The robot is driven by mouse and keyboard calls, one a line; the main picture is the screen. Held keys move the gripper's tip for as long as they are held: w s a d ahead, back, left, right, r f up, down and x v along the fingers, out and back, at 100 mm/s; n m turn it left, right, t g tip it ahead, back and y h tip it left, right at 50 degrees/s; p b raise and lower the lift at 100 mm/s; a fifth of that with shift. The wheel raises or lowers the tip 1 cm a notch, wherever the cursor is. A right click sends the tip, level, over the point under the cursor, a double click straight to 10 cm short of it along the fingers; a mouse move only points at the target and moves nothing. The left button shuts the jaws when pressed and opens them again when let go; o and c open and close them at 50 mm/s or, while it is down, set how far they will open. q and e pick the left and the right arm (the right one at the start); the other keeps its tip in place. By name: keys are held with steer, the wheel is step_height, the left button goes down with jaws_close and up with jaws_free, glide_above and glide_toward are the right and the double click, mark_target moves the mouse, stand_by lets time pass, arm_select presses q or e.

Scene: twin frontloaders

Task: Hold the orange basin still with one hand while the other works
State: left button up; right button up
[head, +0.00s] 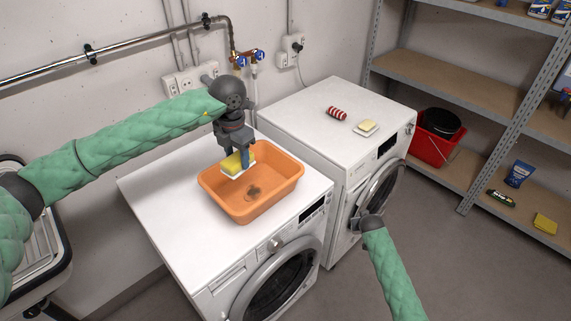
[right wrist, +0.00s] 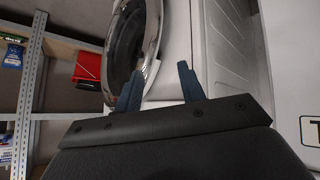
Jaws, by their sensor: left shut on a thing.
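My left gripper (head: 237,155) points down over the basin and is shut on a yellow-and-white sponge (head: 234,166). The sponge appears to be above the basin floor; I cannot tell whether it touches the basin. My right gripper (head: 362,222) is low in front of the right washing machine, apart from the basin. In the right wrist view its two fingers (right wrist: 159,90) are spread with nothing between them.
The right washing machine (head: 310,125) carries a red-and-white striped roll (head: 336,114) and a pale yellow sponge or soap on a white base (head: 366,127). Its round door (head: 378,190) is near my right gripper. A red bucket (head: 428,147) stands on the metal shelf. Taps and pipes run behind.

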steer(key=w+d+r+m+t, duration=0.1)
steer(key=w+r, duration=0.4)
steer(key=r, duration=0.4)
steer(key=w+r+m+t, duration=0.1)
steer(key=w+r, duration=0.4)
steer(key=r, duration=0.5)
steer(key=w+d+r+t, duration=0.1)
steer(key=w+r, duration=0.3)
steer(key=r, duration=0.5)
steer(key=a+r+m+g+y, duration=0.1)
steer(key=a+r, duration=0.2)
steer(key=a, duration=0.2)
steer(key=a+r+m+y, duration=0.1)
steer(key=a+r, duration=0.2)
steer(key=a, duration=0.3)
steer(key=m+g+y, duration=0.1)
steer(key=m+g, duration=0.6)
steer(key=g, duration=0.2)
glide_toward(282, 186)
steer(key=f, duration=0.3)
steer(key=w+f, duration=0.1)
steer(key=f, duration=0.3)
steer(key=a+f, duration=0.1)
steer(key=f, duration=0.3)
steer(key=shift+w+f, duration=0.25)
steer(key=shift+w, duration=0.05)
jaws_close()
